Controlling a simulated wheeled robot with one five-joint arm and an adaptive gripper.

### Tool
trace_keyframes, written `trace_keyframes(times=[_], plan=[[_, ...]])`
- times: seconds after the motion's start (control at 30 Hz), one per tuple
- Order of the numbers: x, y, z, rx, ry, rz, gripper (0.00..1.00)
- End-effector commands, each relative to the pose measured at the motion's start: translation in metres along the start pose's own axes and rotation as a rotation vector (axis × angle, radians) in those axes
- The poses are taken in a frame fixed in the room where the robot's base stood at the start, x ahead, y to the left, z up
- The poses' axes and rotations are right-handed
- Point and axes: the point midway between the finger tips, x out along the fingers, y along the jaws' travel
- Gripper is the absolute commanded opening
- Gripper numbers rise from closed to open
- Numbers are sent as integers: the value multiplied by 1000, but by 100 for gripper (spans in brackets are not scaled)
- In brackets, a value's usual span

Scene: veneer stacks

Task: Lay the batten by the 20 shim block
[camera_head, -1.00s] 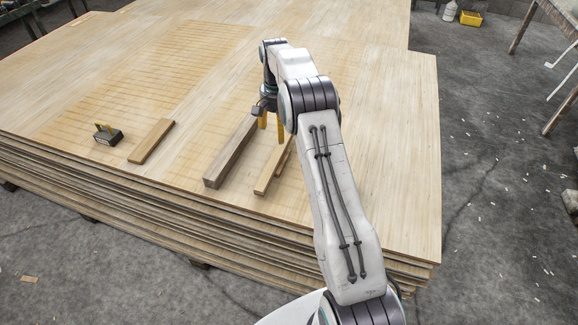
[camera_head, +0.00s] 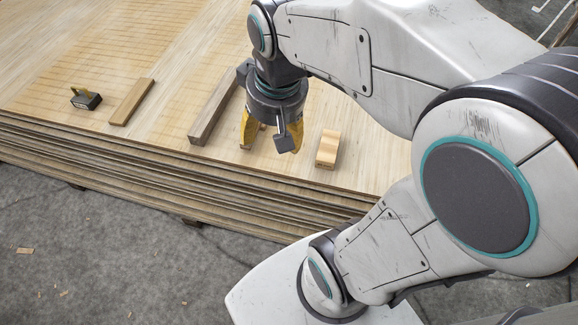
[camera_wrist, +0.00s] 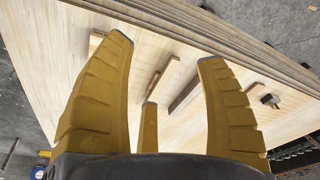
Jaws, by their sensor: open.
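My gripper (camera_head: 270,148) hangs open and empty over the front part of the sheet stack, and its yellow fingers are spread in the wrist view (camera_wrist: 166,48). A light narrow strip (camera_wrist: 162,79) lies below and beyond the fingers; in the head view the gripper mostly hides it. A long grey-brown bar (camera_head: 212,108) lies just left of the gripper. A short light block (camera_head: 328,146) stands right of it, with a small unreadable mark on its front. I cannot tell for sure which piece is the batten or which block is marked 20.
The stack's front edge runs close below the pieces. Grey floor lies in front.

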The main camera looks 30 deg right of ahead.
Motion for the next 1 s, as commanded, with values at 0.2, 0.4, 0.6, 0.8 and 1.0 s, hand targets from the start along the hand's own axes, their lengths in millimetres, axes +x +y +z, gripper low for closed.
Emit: trace_keyframes(times=[0.2,0.4,0.6,0.8,1.0], plan=[[6,0,56,-90,26,-7,66],[11,0,75,-124,37,-9,66],[12,0,78,-129,36,-10,66],[11,0,78,-128,36,-10,66],[-5,0,74,-127,43,-10,66]])
